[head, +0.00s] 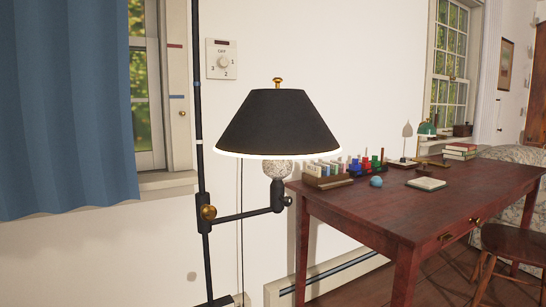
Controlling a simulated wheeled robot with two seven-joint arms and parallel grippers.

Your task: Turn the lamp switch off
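A floor lamp with a black cone shade (278,120) stands in the middle of the view. The lower rim of the shade glows bright, so the lamp looks lit. A speckled round body (277,170) sits under the shade, on a dark side arm (243,216) from a black pole (200,130). A small dark knob (289,201) sits at the outer end of that arm; it may be the lamp switch, but I cannot tell its position. A brass knob (209,212) is on the pole clamp. Neither gripper is in view.
A wall dial (222,61) is left of the shade. A blue curtain (65,110) hangs at left. A red-brown desk (420,205) at right holds small items. A wooden chair (515,245) stands right. Floor before the lamp is out of view.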

